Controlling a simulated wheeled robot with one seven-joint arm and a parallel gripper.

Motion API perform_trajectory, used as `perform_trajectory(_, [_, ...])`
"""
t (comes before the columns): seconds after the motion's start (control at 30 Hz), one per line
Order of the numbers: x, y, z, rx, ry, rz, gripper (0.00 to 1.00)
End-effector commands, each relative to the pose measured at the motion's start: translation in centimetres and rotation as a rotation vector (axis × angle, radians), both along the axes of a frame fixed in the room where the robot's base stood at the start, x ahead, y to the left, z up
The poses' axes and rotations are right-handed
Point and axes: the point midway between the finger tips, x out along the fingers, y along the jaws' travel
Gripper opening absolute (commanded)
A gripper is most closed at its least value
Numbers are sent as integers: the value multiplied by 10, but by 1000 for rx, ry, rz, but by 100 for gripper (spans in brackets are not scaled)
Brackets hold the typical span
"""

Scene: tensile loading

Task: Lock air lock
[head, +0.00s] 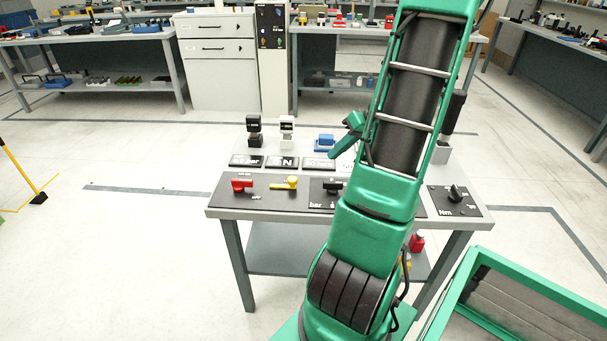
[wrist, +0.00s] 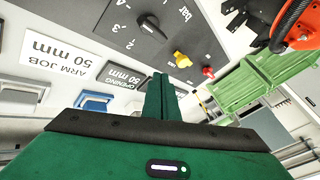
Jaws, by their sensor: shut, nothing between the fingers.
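A red handle (head: 241,185) and a yellow lever (head: 287,183) sit on the dark panel at the left front of the small table. In the wrist view the yellow lever (wrist: 181,59) and red handle (wrist: 208,71) lie beyond the black bar dial (wrist: 150,22). Their labels are too small to read, so I cannot tell which one is the air lock. My gripper (head: 350,137) is over the table, behind and right of both handles, touching neither. In the wrist view my gripper (wrist: 160,96) has its green fingers together, empty.
The small table (head: 222,213) also carries a black Nm knob (head: 456,194), a blue clamp-like block (head: 325,140), and a black (head: 254,130) and a white (head: 287,128) upright device. My arm hides the table's middle right. A green-framed bin (head: 455,280) stands at lower right.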

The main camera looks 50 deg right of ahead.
Motion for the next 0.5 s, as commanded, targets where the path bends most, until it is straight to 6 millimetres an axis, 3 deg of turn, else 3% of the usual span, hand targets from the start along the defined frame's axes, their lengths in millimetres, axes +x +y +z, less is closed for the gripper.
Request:
perform_trajectory(0.27, [1,1,-2,0,1,0,0])
perform_trajectory(0.5, [17,9,-25,4,1,3,0])
